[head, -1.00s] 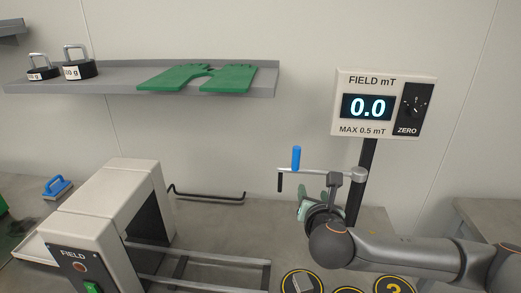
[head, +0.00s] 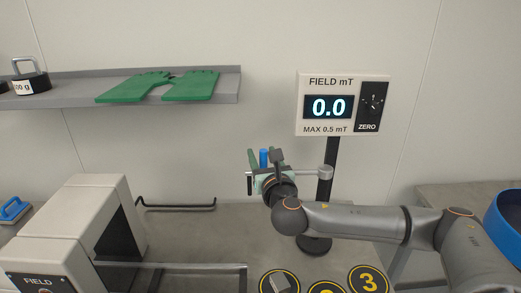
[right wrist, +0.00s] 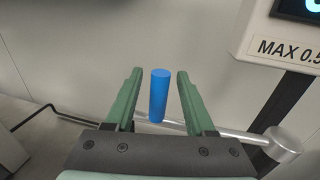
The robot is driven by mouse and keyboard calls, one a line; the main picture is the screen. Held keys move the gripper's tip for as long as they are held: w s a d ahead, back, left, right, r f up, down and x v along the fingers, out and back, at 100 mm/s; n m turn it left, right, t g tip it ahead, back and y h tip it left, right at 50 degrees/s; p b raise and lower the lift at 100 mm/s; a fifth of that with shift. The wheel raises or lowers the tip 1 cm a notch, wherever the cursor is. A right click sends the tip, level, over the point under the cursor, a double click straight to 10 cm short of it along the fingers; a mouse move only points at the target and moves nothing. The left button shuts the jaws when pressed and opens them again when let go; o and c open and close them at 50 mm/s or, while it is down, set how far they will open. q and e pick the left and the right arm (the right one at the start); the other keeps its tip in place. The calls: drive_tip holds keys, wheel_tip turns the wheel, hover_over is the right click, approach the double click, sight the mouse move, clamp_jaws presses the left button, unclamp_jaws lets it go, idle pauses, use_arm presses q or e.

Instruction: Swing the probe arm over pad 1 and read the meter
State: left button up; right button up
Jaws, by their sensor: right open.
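The probe arm (head: 295,174) is a thin metal rod reaching left from a hub on the meter's post. It carries an upright blue handle (right wrist: 158,98) and a dark probe tip (head: 249,184) hanging at its left end. My right gripper (right wrist: 160,76) is open, with its green fingers on either side of the blue handle and gaps showing. The meter (head: 328,107) reads 0.0. Pad 3 (head: 368,280) is at the bottom, beside a partly cut-off pad (head: 326,288). A grey block (head: 280,283) covers the middle of the leftmost pad, hiding any number. My left gripper is not in view.
A beige housing marked FIELD (head: 65,232) stands at the left with rails (head: 175,278) running right. A shelf (head: 120,99) above holds green gloves (head: 160,87) and a weight (head: 30,82). A blue bin (head: 508,225) is at the right edge.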

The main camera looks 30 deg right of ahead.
drive_tip(key=shift+x, duration=1.1)
drive_tip(key=shift+c, duration=0.2)
clamp_jaws()
idle(0.5)
